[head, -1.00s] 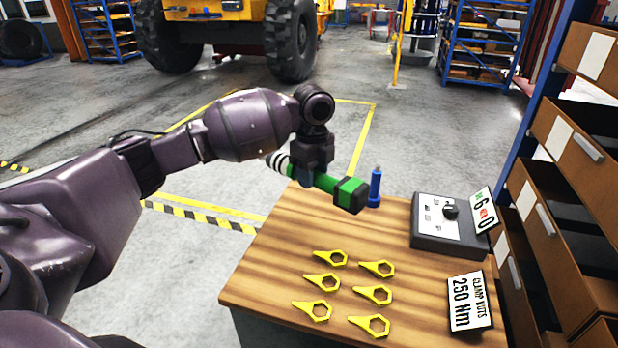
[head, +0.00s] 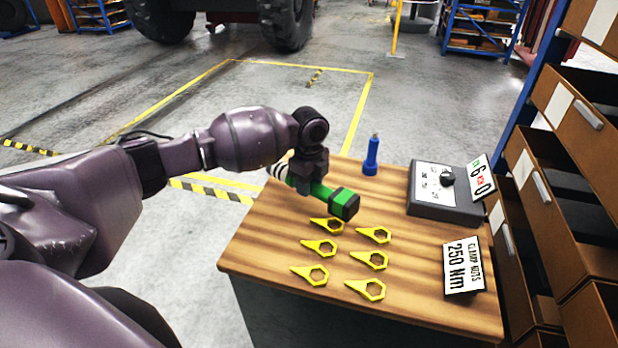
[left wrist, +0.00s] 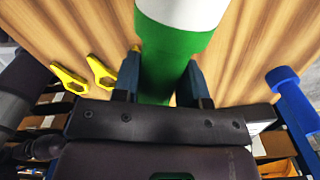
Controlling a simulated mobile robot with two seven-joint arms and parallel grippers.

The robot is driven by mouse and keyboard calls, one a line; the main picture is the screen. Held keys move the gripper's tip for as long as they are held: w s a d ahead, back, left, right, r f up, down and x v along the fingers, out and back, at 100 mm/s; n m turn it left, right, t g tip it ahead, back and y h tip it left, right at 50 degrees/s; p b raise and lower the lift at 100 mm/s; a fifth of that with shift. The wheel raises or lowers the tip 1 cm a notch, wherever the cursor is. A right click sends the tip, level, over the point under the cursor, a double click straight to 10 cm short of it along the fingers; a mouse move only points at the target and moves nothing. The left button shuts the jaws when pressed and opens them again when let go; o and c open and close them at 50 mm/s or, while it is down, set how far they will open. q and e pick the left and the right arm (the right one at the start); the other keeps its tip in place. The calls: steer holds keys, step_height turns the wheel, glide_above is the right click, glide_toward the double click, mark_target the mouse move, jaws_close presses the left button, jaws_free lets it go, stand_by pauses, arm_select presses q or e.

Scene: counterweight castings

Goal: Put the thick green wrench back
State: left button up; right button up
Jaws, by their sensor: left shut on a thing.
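The thick green wrench (head: 322,195) has a black square head (head: 344,204) and a white-banded end (head: 278,172). It lies roughly level over the back left part of the wooden table. My left gripper (head: 303,186) is shut around its green body. In the left wrist view the two fingers (left wrist: 158,84) press on both sides of the green barrel (left wrist: 167,50). I cannot tell whether the wrench touches the table. My right gripper is not in view.
Several yellow pointed rings (head: 318,247) lie in front of the wrench. A blue tool (head: 371,157) stands upright behind it. A grey control box (head: 440,205) and a "250 Nm" card (head: 464,267) are at the right, beside open drawers (head: 555,220).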

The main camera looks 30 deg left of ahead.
arm_select(q)
step_height(320, 180, down, 3)
steer(key=shift+f, duration=0.15)
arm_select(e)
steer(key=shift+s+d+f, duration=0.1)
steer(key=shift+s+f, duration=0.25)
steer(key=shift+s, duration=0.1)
arm_select(q)
steer(key=shift+f, duration=0.4)
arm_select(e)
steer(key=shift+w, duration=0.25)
arm_select(q)
steer(key=o, duration=1.2)
steer(key=shift+f, duration=0.15)
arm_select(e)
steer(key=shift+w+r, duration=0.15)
